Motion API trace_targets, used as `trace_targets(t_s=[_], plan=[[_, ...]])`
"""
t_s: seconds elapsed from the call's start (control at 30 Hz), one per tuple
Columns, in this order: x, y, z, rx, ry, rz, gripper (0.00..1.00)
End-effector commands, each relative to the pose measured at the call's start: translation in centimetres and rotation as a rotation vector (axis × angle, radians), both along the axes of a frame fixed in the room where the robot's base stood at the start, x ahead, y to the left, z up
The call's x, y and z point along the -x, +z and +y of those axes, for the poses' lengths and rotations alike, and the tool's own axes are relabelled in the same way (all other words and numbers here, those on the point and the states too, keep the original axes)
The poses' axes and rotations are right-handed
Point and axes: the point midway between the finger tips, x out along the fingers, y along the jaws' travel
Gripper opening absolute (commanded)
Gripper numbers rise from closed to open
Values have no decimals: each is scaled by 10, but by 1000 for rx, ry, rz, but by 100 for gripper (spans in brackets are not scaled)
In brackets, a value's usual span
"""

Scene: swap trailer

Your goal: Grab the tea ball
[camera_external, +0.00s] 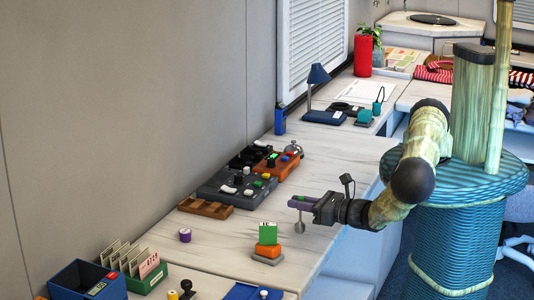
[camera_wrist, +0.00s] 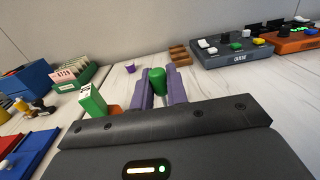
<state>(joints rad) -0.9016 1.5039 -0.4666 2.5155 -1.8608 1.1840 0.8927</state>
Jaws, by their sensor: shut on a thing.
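My gripper (camera_external: 301,203) is above the front part of the white marbled table, with its purple fingers pointing left. In the wrist view my gripper (camera_wrist: 162,88) is shut on the rounded green top of the tea ball (camera_wrist: 157,77). In the external view, the tea ball (camera_external: 299,228) hangs below the fingers as a small grey round end on a thin stem, seemingly clear of the table. Its lower part is hidden in the wrist view.
A green box (camera_external: 268,233) stands on an orange block (camera_external: 268,251) near the gripper. A card box (camera_external: 146,277) and a blue bin (camera_external: 88,281) are at front left.

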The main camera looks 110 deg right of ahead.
Motion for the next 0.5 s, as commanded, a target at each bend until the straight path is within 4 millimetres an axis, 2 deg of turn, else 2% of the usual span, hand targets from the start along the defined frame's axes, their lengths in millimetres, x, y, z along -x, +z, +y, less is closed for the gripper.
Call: trace_targets(t_s=[0.1,0.2,0.5], plan=[[0,29,0,-3,-2,-3,0],[0,46,0,0,0,0,0],[0,73,0,0,0,0,0]])
